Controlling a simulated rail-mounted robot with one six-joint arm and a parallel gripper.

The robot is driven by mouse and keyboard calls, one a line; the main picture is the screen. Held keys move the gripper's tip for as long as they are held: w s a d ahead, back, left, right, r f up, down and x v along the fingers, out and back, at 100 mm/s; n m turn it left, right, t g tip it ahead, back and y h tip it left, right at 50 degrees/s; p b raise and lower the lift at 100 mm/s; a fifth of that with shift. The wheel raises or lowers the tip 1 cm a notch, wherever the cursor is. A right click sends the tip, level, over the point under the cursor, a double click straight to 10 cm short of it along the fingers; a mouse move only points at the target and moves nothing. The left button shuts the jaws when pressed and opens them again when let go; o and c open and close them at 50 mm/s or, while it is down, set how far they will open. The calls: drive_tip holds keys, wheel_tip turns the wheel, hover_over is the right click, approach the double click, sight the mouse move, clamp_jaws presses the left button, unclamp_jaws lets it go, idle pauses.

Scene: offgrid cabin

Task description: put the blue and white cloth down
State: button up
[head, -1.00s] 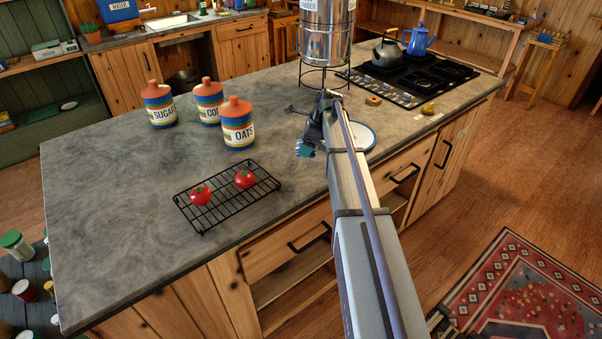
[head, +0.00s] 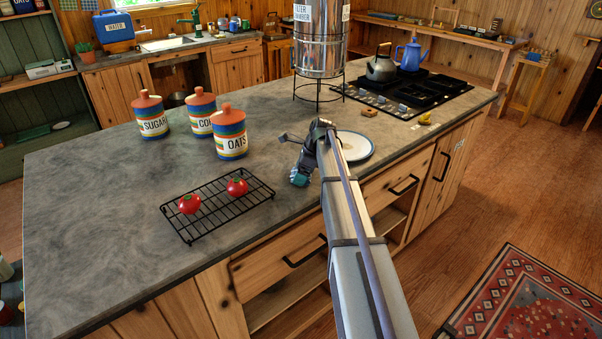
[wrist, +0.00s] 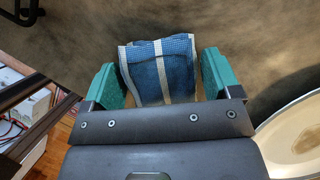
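The blue and white cloth (wrist: 160,68) is a folded bundle with white stripes, between the two green fingers of my gripper (wrist: 161,80) in the wrist view.
A white plate (head: 358,146) with a blue rim lies just right of my gripper. A black wire rack (head: 215,218) with two tomatoes (head: 237,187) is to the left. Canisters (head: 230,140) and a metal dispenser on a stand (head: 320,45) are behind. Bare counter lies between rack and gripper.

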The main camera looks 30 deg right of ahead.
drive_tip(key=shift+o, duration=1.4)
drive_tip(key=shift+r, duration=0.1)
drive_tip(key=p+v, duration=1.2)
drive_tip(key=s+a+f+n+g+h+b, duration=0.1)
drive_tip(key=s+a+n+h, duration=0.3)
drive_tip(key=s+a+n, duration=2)
drive_tip(key=s+a+g, duration=0.1)
drive_tip(key=s, duration=0.2)
drive_tip(key=shift+a+f, duration=0.3)
drive_tip(key=shift+a, duration=0.05)
drive_tip(key=shift+s, duration=0.1)
